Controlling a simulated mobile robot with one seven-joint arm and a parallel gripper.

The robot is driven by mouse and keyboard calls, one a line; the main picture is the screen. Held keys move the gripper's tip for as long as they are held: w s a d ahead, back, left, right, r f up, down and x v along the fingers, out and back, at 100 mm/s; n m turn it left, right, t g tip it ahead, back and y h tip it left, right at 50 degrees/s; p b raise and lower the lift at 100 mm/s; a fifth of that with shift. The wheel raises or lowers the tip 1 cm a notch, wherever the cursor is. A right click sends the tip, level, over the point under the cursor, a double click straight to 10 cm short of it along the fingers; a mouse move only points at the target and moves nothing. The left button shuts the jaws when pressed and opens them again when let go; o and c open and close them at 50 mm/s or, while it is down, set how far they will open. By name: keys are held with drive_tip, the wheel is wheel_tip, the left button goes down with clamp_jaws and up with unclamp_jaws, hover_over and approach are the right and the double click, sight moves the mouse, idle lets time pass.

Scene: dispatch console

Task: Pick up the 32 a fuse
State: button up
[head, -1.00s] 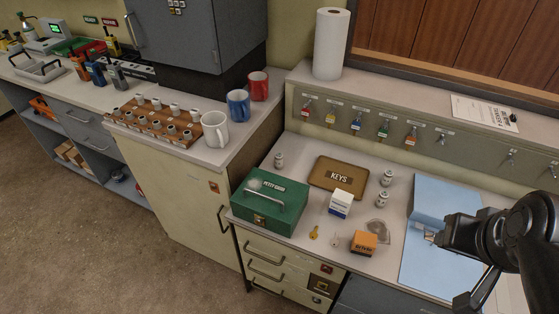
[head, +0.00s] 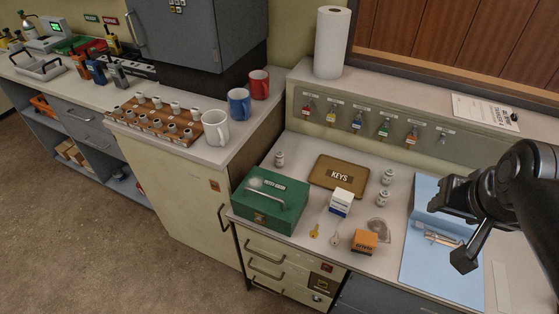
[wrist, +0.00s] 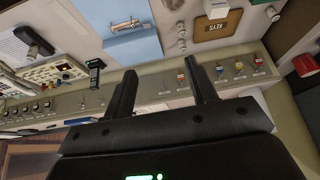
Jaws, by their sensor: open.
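Three small pale cylindrical fuses stand upright on the desk in the head view: a back-left fuse (head: 279,159) behind the green cash box, and two right of the keys tray, an upper fuse (head: 388,177) and a lower fuse (head: 384,198). Their ratings are too small to read, so I cannot tell which is 32 A. More similar pieces stand in a wooden rack (head: 149,129) on the left cabinet. My gripper (wrist: 160,68) is open and empty in the wrist view. In the head view it hangs above the blue folder, right of the two fuses and apart from them.
The green cash box (head: 270,201), keys tray (head: 322,172), white-blue box (head: 341,202) and orange box (head: 364,242) crowd the desk. A key rail (head: 345,122) runs behind. The blue folder (head: 413,262) lies at right. Mugs, including a white one (head: 215,128), stand by the rack.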

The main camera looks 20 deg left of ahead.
drive_tip(key=w+a+n, duration=0.1)
drive_tip(key=w+a, duration=0.8)
drive_tip(key=w, duration=0.4)
drive_tip(key=n+g+y, duration=0.1)
drive_tip(key=n, duration=0.2)
hover_over(279, 155)
drive_tip(key=s+d, duration=0.2)
drive_tip(key=s, duration=0.1)
wheel_tip(279, 155, down, 24)
drive_tip(key=x, duration=0.4)
drive_tip(key=shift+f, duration=0.1)
drive_tip(key=shift+a+x, duration=0.2)
drive_tip(key=shift+x, duration=1.35)
drive_tip(key=shift+a+x, duration=0.25)
drive_tip(key=shift+x, duration=1.35)
drive_tip(key=shift+s, duration=0.15)
drive_tip(key=c, duration=1.1)
